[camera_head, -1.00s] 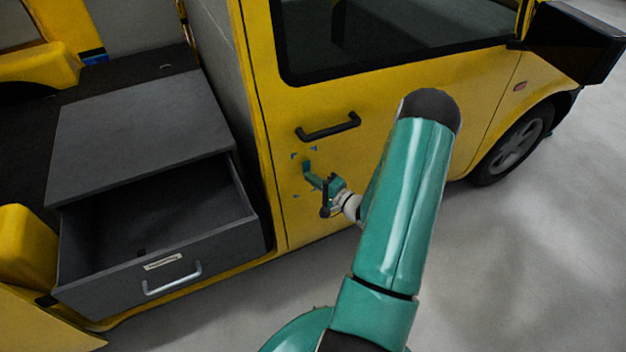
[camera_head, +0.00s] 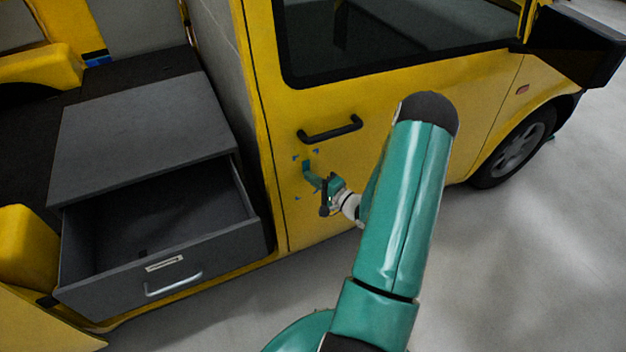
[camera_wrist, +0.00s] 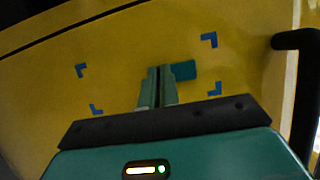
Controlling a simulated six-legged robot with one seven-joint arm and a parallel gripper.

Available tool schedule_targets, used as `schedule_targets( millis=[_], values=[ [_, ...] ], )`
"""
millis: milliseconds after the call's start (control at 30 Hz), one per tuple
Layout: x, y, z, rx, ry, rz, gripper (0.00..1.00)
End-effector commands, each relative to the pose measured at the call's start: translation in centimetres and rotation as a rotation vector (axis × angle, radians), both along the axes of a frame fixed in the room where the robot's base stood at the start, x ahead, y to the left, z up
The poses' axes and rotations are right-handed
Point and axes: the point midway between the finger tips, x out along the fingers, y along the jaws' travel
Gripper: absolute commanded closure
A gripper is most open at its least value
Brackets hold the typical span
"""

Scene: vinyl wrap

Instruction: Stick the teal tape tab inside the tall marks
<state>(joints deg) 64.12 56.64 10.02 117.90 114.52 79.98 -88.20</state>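The teal tape tab (camera_head: 308,167) is at the tip of my gripper (camera_head: 315,180), close to the yellow door. In the wrist view the tab (camera_wrist: 183,70) sticks out to the right of my nearly closed fingertips (camera_wrist: 158,72). The fingers appear shut on its near part, which they hide. Blue corner marks (camera_wrist: 209,41) frame a tall area on the door; it lies sideways in the wrist view. The tab appears within that frame, nearer the end by the door handle. Whether it touches the door cannot be told.
The black door handle (camera_head: 330,130) is just above the marks; in the wrist view it is at the right edge (camera_wrist: 296,40). An open grey drawer (camera_head: 160,269) stands to the left. The yellow door (camera_head: 400,100) is otherwise clear around the marks.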

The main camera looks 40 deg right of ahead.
Motion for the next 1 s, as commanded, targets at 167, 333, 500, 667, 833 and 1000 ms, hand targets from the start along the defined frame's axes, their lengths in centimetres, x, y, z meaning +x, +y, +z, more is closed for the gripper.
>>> schedule_targets(
  millis=[167,333,500,667,833,1000],
  values=[
    [0.09,-0.03,0.0,0.0,0.0,0.0,1.0],
    [0.11,-0.04,0.0,0.0,0.0,0.0,1.0],
    [0.19,-0.08,0.01,-0.001,0.0,0.0,1.0],
    [0.23,-0.1,0.02,-0.001,0.0,-0.001,1.0],
    [0.25,-0.11,0.04,-0.001,-0.001,-0.001,1.0],
    [0.27,-0.11,0.06,-0.002,-0.001,-0.001,0.95]
  ],
)
